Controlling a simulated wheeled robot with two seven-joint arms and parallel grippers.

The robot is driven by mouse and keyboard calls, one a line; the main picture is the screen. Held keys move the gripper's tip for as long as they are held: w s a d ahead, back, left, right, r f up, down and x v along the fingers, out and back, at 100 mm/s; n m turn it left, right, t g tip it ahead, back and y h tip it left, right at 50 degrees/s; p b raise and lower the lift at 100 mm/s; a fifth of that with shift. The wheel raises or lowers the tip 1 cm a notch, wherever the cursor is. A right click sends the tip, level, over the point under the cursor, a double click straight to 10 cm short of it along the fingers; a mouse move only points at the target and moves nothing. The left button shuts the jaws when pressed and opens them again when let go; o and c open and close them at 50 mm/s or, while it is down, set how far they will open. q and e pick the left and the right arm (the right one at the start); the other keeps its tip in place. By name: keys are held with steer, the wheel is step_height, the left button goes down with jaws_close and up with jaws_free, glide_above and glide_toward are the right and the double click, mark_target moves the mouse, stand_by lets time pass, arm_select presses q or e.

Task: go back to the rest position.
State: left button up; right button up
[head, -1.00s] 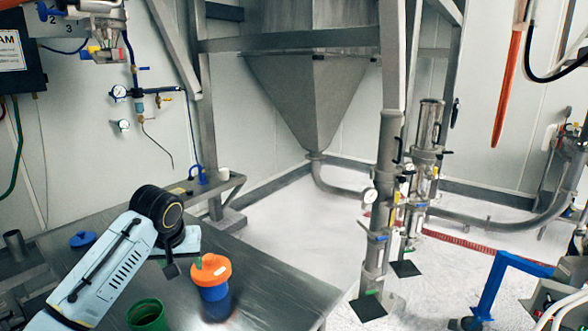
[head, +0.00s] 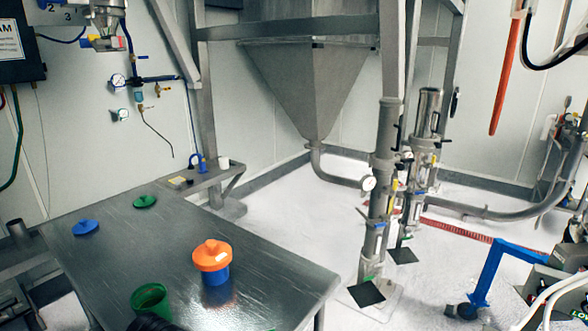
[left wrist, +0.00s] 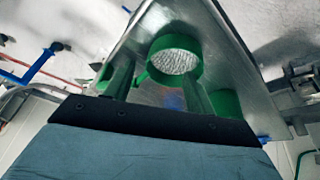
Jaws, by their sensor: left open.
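In the head view, a blue container (head: 215,274) with an orange top piece (head: 212,254) stands upright on the metal table. An open green cup (head: 150,299) stands nearer the front edge. A blue lid (head: 86,228) and a green lid (head: 145,202) lie flat at the far left. My left gripper (left wrist: 158,72) shows only in the left wrist view, its two fingers apart. A round green piece with a pale textured inside (left wrist: 175,56) appears beyond the fingertips; I cannot tell its distance. A dark part of my arm shows at the head view's bottom edge. My right gripper is out of view.
The metal table (head: 255,285) is clear around the containers. A steel hopper (head: 310,85) on a frame stands behind it. Vertical pipes (head: 378,200) rise right of the table, and a blue bent bar (head: 490,275) stands at the lower right.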

arm_select(q)
steer(key=s+a+f, duration=0.1)
steer(key=s+a, duration=0.1)
steer(key=s, duration=0.9)
steer(key=s+a+f, duration=0.1)
steer(key=s+a, duration=0.1)
steer(key=s, duration=0.8)
step_height(320, 180, down, 27)
steer(key=s+g+b, duration=0.1)
steer(key=b, duration=0.4)
steer(key=s+a+f+g+b, duration=0.1)
steer(key=s+f+b, duration=0.1)
steer(key=s+f, duration=0.6)
steer(key=s+a+f+m+b, duration=0.1)
steer(key=s+f+b, duration=0.2)
steer(key=s+f, duration=0.6)
step_height(320, 180, down, 5)
steer(key=shift+s+a+f+g+y, duration=0.1)
steer(key=shift+s+a+g+y, duration=0.1)
steer(key=shift+g+y, duration=0.2)
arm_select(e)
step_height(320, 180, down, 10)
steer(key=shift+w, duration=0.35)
